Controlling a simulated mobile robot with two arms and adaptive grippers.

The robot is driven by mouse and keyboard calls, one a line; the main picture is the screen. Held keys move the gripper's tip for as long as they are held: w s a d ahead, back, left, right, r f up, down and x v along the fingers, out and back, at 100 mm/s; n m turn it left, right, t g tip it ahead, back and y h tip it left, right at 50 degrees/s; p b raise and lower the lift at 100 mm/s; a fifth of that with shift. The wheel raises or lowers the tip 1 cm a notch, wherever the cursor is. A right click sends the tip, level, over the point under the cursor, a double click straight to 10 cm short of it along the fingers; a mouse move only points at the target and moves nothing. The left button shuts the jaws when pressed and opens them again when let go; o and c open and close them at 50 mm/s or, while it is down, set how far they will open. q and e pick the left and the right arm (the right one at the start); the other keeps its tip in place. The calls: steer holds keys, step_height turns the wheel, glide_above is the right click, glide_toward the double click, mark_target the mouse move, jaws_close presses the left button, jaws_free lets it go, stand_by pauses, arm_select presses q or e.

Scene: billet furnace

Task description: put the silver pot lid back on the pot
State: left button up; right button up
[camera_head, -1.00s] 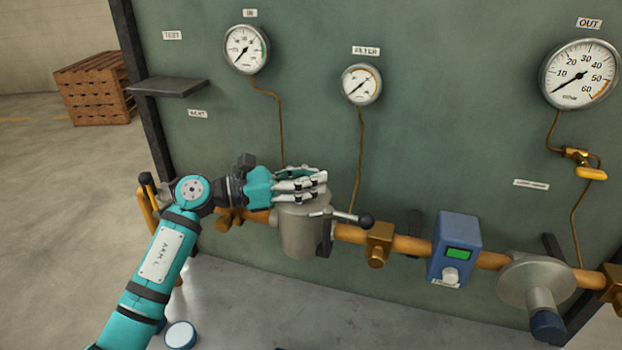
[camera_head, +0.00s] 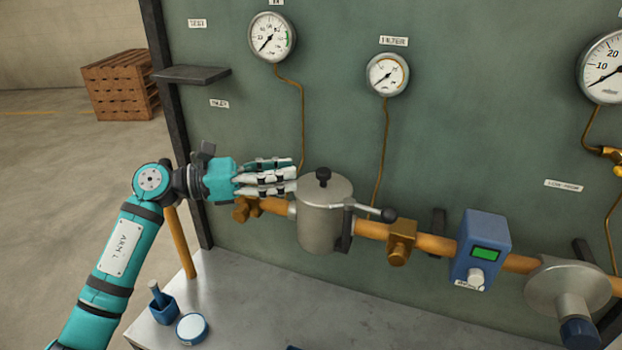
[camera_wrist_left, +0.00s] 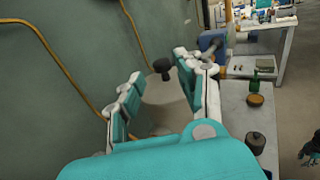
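The silver pot (camera_head: 317,231) is a grey metal cylinder set in the orange pipe line on the green panel. The silver lid (camera_head: 338,188) sits on its top, looking level, with a black knob (camera_head: 323,175) upright in the middle. The knob also shows in the left wrist view (camera_wrist_left: 161,68), between my spread fingers. My left gripper (camera_head: 290,177) is open and empty, just left of the lid at about its height; whether a fingertip touches the rim I cannot tell. A dark and teal hand, seemingly my right gripper (camera_wrist_left: 310,151), is partly visible at the wrist view's right edge.
A black-knobbed lever (camera_head: 375,211) sticks out right of the pot. A brass fitting (camera_head: 401,240) and a blue box (camera_head: 481,250) follow along the pipe.

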arm_select(q)
steer(key=shift+b+v, duration=0.3)
steer(key=shift+v, duration=0.9)
stand_by(0.4)
